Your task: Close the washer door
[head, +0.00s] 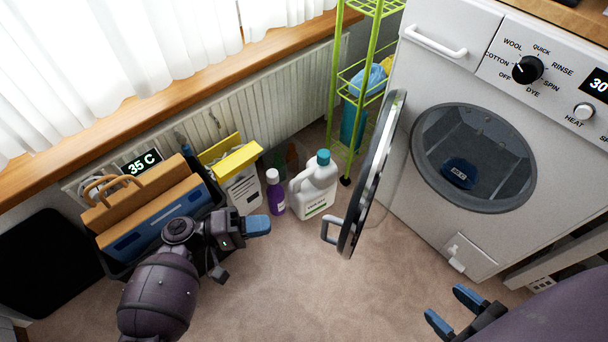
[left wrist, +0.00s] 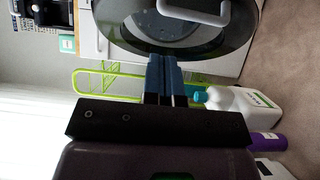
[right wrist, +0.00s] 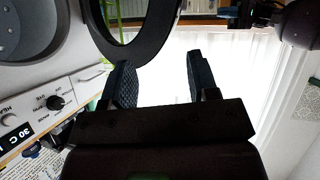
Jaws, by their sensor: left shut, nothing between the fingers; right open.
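The washer (head: 420,170) stands at the right of the head view. Its round door (head: 372,180) is swung wide open to the left, with a grey handle (head: 331,232) on its outer face. A dark blue item lies in the drum (head: 462,172). My left gripper (head: 258,225) is shut and empty, left of the door and apart from it. The left wrist view shows the door (left wrist: 235,35) and its handle (left wrist: 195,12) beyond the fingertips. My right gripper (head: 452,312) is open and empty, low in front of the washer. The door's ring (right wrist: 135,50) shows beyond it in the right wrist view.
A white detergent jug (head: 315,187), a purple bottle (head: 274,193) and a yellow-topped box (head: 236,175) stand on the floor near my left gripper. A green rack (head: 357,110) stands behind the door. The carpet (head: 300,290) in front is clear.

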